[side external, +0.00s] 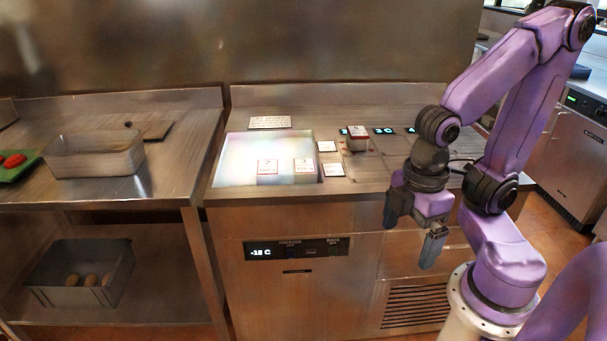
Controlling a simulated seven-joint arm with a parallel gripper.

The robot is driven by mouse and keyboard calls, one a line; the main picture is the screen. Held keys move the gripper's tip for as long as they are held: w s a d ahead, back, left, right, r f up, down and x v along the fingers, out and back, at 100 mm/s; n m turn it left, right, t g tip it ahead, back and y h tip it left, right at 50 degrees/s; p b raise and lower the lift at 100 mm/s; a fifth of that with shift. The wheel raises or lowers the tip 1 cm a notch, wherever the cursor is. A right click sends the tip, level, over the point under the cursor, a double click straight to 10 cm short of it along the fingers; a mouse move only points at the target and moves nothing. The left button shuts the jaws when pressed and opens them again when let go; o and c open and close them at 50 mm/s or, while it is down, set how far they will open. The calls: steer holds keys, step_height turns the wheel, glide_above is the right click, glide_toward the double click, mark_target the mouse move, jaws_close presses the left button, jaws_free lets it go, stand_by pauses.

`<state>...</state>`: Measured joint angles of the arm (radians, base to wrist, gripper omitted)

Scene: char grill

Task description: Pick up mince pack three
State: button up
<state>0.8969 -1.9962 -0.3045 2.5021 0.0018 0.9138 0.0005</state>
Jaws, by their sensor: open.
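Two packs with white, red-edged labels sit side by side at the front of the bright freezer well: a left pack (267,168) and a right pack (304,166). A third similar pack (357,139) stands on the counter to the right of the well. The label numbers are too small to read surely, so I cannot tell which is mince pack three. My gripper (409,243) is open and empty, pointing down, to the right of all the packs. In the picture it overlaps the counter's front panel.
The freezer well (233,150) is set in the steel counter (235,192). Small white cards (333,170) lie beside it and a sign (270,122) behind it. A side table holds a steel pan (90,160) and a green board (18,171). A bin (75,294) sits below.

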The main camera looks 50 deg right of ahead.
steer(key=c, duration=0.3)
steer(key=n+t+h, duration=0.9)
steer(key=n+h, duration=0.1)
steer(key=n, duration=0.4)
glide_toward(304, 165)
steer(key=x, duration=1)
steer(key=shift+d+f, duration=0.1)
steer(key=shift+d, duration=0.05)
